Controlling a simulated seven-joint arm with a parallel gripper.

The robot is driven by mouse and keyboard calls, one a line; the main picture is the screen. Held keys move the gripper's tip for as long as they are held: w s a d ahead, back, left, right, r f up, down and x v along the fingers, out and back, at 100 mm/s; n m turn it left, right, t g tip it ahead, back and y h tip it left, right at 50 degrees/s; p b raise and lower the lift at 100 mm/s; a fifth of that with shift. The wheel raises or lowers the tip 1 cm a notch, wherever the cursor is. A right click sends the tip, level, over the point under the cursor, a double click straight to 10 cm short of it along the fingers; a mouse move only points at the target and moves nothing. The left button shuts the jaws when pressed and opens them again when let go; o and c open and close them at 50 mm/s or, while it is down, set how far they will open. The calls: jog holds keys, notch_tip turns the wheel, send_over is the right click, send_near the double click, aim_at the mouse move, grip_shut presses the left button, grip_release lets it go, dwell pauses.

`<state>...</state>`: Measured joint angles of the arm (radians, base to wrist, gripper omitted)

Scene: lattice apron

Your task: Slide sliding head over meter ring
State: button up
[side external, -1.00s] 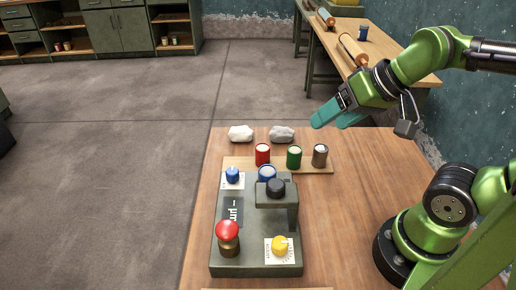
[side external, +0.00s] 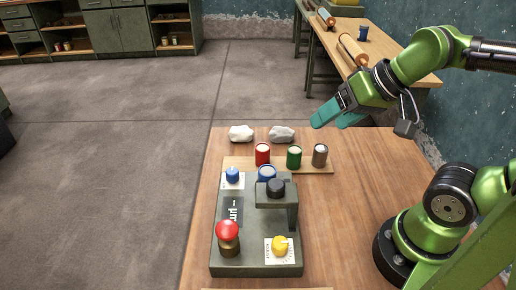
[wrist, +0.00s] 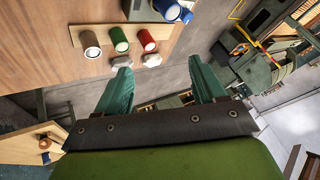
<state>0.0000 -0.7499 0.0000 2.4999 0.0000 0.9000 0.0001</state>
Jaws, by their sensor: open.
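The gauge has a grey-green base (side external: 225,262) with a display reading "µm". A raised block with a black knob (side external: 276,187), likely the sliding head, stands at its right side. A blue-rimmed cup (side external: 267,173) sits just behind the block, partly hidden by it. I cannot tell for certain which part is the meter ring. My gripper (side external: 331,121) has teal fingers and hangs in the air beyond the far edge of the table, apart from the gauge. In the wrist view its two fingers (wrist: 158,68) are spread, with nothing between them.
The base carries a red button (side external: 228,231), yellow dial (side external: 280,246) and blue knob (side external: 232,174).

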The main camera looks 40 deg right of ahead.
jog(key=shift+c, duration=0.4)
jog(key=w+a+r+m+g+y, duration=0.2)
jog(key=w+a+r+m+g, duration=0.4)
jog(key=m, duration=0.7)
jog(key=m+g, duration=0.1)
send_near(276, 183)
jog(key=x, duration=0.8)
jog(key=shift+a+f, duration=0.15)
jog(key=shift+f, duration=0.2)
jog(key=shift+c, duration=0.5)
grip_shut()
